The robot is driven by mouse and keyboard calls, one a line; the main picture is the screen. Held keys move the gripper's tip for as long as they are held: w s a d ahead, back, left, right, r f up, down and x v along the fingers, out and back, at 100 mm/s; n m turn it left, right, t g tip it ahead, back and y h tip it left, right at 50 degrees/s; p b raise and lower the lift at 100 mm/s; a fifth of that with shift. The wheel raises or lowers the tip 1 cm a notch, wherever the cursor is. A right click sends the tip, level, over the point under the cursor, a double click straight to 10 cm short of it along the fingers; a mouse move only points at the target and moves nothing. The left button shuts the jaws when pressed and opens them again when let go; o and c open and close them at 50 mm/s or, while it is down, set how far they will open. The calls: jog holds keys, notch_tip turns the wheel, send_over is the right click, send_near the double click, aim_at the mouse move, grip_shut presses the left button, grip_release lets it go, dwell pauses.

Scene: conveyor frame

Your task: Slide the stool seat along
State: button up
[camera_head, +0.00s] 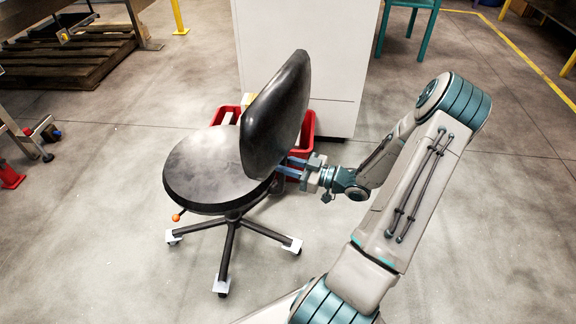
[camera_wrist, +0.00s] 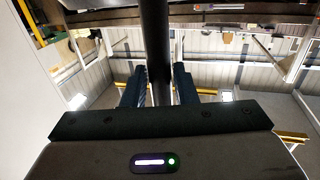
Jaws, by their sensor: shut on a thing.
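The stool is a black swivel chair with a round seat (camera_head: 212,165) and a tall oval backrest (camera_head: 276,112). It stands upright on a dark star base with white-capped casters. My gripper (camera_head: 290,167) reaches in from the right, just behind the lower part of the backrest. In the wrist view, a dark upright post (camera_wrist: 155,45) stands between the two fingers of my gripper (camera_wrist: 159,88). The fingers are shut on this post, which seems to be the backrest's support. The backrest partly hides the grip in the head view.
Red bins (camera_head: 308,128) stand right behind the chair, against a white cabinet (camera_head: 306,60). A wooden pallet (camera_head: 70,58) lies at the far left and a teal stool (camera_head: 408,25) stands at the back. The concrete floor to the left and in front of the chair is clear.

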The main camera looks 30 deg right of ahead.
notch_tip(320, 180, up, 5)
jog(key=p, duration=0.4)
jog(key=shift+d, duration=0.15)
jog(key=o, duration=1)
jog(key=shift+s, duration=0.1)
jog(key=p+v, duration=0.2)
jog(key=v, duration=1.1)
jog(key=shift+s+d+p, duration=0.25)
jog(key=shift+s+p, duration=0.05)
jog(key=shift+p, duration=0.1)
jog(key=shift+f, duration=0.1)
